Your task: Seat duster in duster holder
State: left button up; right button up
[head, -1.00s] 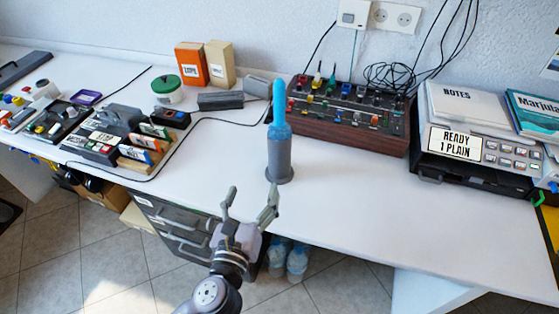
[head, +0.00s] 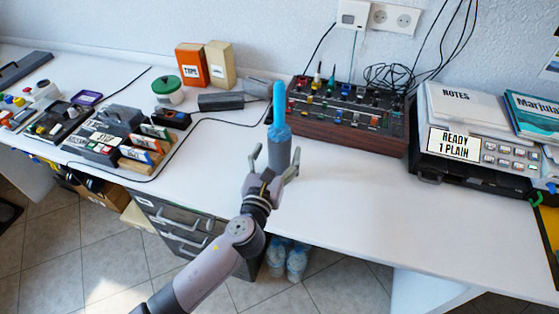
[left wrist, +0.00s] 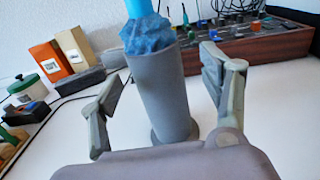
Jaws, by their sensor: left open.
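The duster is blue, with a bright blue handle (head: 279,97) pointing up and a darker blue fluffy part (left wrist: 148,33) at the mouth of the holder. The duster holder (head: 279,153) is a grey upright cylinder on a wider foot, standing on the white desk. The lower part of the duster is hidden inside the holder. My left gripper (head: 275,162) is open, with its fingers low on either side of the holder. In the left wrist view the holder (left wrist: 160,95) stands between the two spread fingers, with gaps on both sides. My right gripper is not in view.
A wooden-sided mixer panel (head: 345,130) with coloured knobs stands close behind the holder. A printer-like machine (head: 470,150) is at the right. Boxes (head: 192,64), a green-lidded jar (head: 167,90) and a card organizer (head: 110,140) are at the left. The desk front right is clear.

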pick_arm(q)
jog(key=x, duration=0.5)
jog(key=shift+a+f, duration=0.25)
jog(key=shift+a, duration=0.05)
jog(key=shift+c, duration=0.6)
jog(key=c, duration=1.5)
jog(key=shift+r, duration=0.1)
